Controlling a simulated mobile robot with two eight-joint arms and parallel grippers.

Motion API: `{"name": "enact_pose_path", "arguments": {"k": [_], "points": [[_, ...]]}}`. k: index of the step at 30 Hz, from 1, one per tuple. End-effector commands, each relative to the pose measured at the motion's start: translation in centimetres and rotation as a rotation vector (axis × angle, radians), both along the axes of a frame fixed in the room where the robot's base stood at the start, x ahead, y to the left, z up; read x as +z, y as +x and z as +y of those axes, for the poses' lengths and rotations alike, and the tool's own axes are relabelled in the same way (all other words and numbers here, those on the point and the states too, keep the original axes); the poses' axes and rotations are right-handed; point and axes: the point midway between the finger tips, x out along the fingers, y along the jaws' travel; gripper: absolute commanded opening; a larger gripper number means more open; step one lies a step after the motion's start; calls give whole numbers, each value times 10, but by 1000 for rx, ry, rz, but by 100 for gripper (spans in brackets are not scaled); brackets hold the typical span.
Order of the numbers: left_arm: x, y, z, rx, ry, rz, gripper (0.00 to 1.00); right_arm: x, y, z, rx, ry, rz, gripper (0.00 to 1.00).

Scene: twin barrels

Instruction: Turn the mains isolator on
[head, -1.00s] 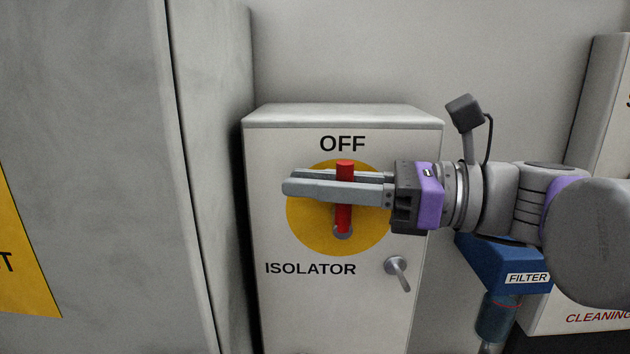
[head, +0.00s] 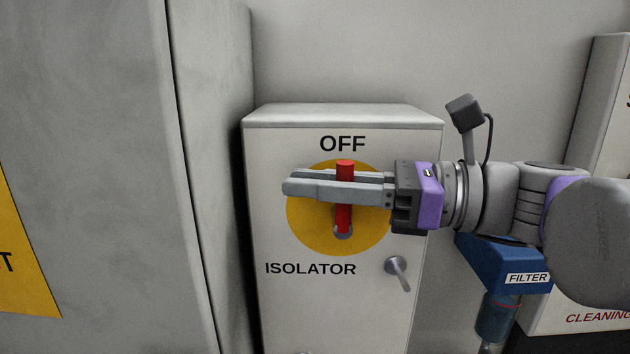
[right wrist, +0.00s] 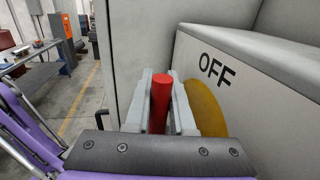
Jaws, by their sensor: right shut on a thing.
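The isolator is a pale grey box (head: 300,310) on the wall, with a yellow disc (head: 365,240) on its front. OFF is printed above the disc and ISOLATOR below it. A red handle (head: 343,218) stands upright over the disc, its top toward OFF. My right gripper (head: 288,181) comes in from the right and is shut on the red handle, one finger on each side. In the right wrist view the red handle (right wrist: 160,103) sits between both fingers, with the yellow disc (right wrist: 207,110) behind. My left gripper is not in view.
A small grey latch (head: 398,270) sits low on the box front. A large grey cabinet (head: 90,150) stands close at the left. A blue filter unit (head: 500,265) is below my right arm. Another pale box (head: 600,110) stands at the right.

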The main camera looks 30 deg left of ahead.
Motion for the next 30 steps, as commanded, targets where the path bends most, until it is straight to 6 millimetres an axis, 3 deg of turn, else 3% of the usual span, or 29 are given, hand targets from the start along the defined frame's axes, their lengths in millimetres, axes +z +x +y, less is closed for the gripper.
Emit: {"name": "enact_pose_path", "arguments": {"k": [11,30], "points": [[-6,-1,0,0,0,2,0,0,2,-3,0,54,34,0],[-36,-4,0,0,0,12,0,6,15,-24,1,426,262,0]]}}
